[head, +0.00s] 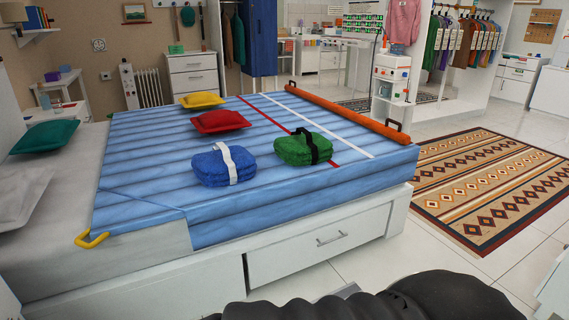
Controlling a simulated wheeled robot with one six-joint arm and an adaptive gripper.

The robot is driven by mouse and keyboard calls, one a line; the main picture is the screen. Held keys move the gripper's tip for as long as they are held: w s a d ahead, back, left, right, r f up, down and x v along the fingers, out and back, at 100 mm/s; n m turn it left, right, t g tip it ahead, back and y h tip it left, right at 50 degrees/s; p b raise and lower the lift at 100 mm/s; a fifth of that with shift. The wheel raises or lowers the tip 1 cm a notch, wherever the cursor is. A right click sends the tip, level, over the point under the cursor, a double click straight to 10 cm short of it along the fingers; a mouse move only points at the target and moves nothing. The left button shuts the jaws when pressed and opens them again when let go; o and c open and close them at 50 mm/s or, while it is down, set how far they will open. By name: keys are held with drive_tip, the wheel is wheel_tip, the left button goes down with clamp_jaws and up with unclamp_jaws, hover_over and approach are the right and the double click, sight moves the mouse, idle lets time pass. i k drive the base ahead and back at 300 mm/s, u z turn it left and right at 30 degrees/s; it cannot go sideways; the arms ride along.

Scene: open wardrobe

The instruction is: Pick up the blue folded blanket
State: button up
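The blue folded blanket (208,170) lies on the near part of the bed's blue striped cover, with a white strap around it. It looks like a thick stack of folded layers. A green folded blanket (292,151) with a black strap lies to its right, a gap apart. A dark, rounded part of my own arm shows along the bottom edge, below and right of the bed's drawer front. My gripper's fingers are not in view, and nothing touches the blue blanket.
The bed (390,172) has a red cushion (220,121) and a yellow cushion (201,100) behind the blankets. An orange roll (345,112) lies along its right edge. A drawer (318,243) faces me. A patterned rug (490,190) lies right, on open tiled floor.

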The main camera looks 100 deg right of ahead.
sight(224, 165)
drive_tip(key=z, duration=1.35)
drive_tip(key=k, duration=0.15)
drive_tip(key=z, duration=1.65)
drive_tip(key=k, duration=0.6)
drive_tip(key=u, duration=0.15)
drive_tip(key=i, duration=1.55)
drive_tip(key=z, duration=0.75)
